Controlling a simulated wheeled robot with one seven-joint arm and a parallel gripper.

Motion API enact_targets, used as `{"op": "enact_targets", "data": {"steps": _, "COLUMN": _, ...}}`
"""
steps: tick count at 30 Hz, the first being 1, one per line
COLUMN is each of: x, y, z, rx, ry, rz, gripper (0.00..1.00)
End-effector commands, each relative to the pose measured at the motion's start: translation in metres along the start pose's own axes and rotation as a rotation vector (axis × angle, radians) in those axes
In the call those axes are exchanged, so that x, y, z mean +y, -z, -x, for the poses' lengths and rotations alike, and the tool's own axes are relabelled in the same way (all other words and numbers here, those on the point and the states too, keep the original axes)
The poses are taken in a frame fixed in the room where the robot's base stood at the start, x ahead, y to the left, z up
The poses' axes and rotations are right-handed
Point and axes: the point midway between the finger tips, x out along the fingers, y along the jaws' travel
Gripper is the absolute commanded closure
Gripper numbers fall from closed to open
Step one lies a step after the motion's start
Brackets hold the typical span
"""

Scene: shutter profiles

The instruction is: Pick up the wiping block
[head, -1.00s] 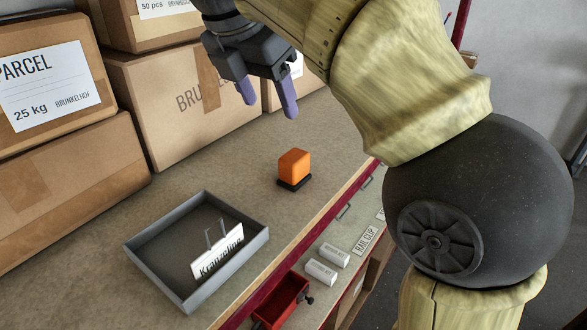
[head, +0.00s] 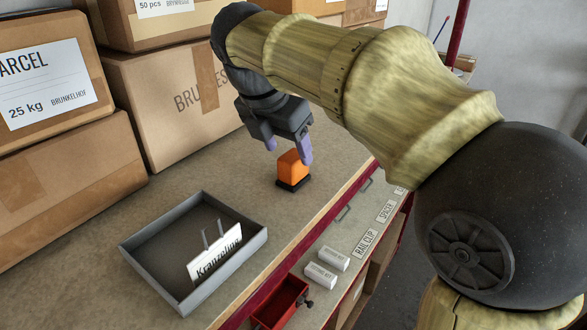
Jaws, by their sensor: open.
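The wiping block (head: 290,170) is an orange block on a dark base. It stands on the grey-brown worktop, right of the grey tray. My gripper (head: 287,154) is open, with its two purple fingertips pointing down. The fingers are just above and around the block's top in the picture. The right fingertip covers a little of the block's upper right corner. I cannot tell whether either finger touches it.
A grey tray (head: 134,251) holding a white "Kranzeline" sign (head: 214,254) stands to the front left. Cardboard boxes (head: 165,105) line the back. The worktop's front edge (head: 318,228) runs close right of the block. A red open bin (head: 283,304) sits below.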

Motion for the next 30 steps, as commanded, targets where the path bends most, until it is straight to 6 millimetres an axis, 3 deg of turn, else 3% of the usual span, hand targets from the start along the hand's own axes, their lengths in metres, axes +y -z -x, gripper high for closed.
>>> {"op": "enact_targets", "data": {"steps": 5, "x": 0.0, "y": 0.0, "z": -0.004, "rx": 0.0, "ry": 0.001, "rz": 0.001, "gripper": 0.38}}
{"op": "enact_targets", "data": {"steps": 16, "x": -0.001, "y": -0.002, "z": -0.05, "rx": 0.001, "ry": 0.001, "rz": 0.001, "gripper": 0.38}}
{"op": "enact_targets", "data": {"steps": 30, "x": -0.001, "y": -0.002, "z": -0.052, "rx": 0.0, "ry": 0.0, "rz": 0.001, "gripper": 0.38}}
